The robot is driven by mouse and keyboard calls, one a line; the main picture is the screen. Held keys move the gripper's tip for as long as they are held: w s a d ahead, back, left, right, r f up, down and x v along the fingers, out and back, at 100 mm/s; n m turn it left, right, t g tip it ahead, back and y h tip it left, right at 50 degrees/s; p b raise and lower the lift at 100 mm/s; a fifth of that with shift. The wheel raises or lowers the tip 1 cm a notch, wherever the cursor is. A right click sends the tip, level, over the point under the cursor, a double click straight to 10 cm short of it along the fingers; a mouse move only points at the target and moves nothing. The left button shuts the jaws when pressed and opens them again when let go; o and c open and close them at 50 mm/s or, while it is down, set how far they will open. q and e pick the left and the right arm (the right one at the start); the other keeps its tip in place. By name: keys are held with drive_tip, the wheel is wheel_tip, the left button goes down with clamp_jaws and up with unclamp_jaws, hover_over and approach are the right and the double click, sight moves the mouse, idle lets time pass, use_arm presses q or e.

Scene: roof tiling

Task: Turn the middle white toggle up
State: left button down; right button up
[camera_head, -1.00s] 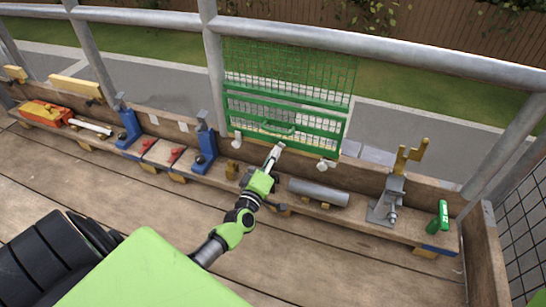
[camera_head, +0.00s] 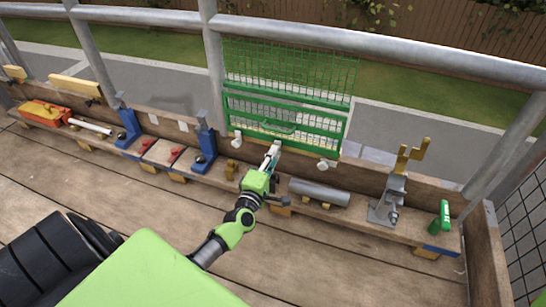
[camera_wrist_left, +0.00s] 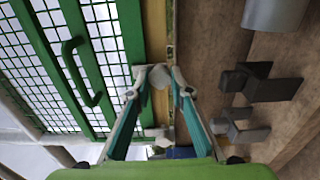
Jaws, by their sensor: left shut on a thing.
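A green mesh gate (camera_head: 286,100) stands behind the wooden ledge, with white toggles along its lower edge. The left white toggle (camera_head: 238,138) and right white toggle (camera_head: 323,163) are free. My left gripper (camera_head: 274,150) reaches the gate's lower edge between them. In the left wrist view its fingers (camera_wrist_left: 160,79) converge on the middle white toggle (camera_wrist_left: 159,74), mostly hidden by the fingertips. The gripper is shut on it. A second white toggle (camera_wrist_left: 161,142) shows lower in that view. My right gripper is not in view.
A grey cylinder (camera_head: 318,193) lies on the ledge right of my gripper. A grey metal clamp (camera_head: 387,205) and a green-handled item (camera_head: 440,217) are farther right. Blue clamps (camera_head: 205,150) stand to the left. The gate has a green handle (camera_wrist_left: 78,72).

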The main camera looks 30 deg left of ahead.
use_arm(q)
drive_tip(key=shift+f, duration=0.1)
drive_tip(key=c, duration=1.8)
unclamp_jaws()
drive_tip(key=shift+c, duration=0.2)
drive_tip(key=v, duration=1.2)
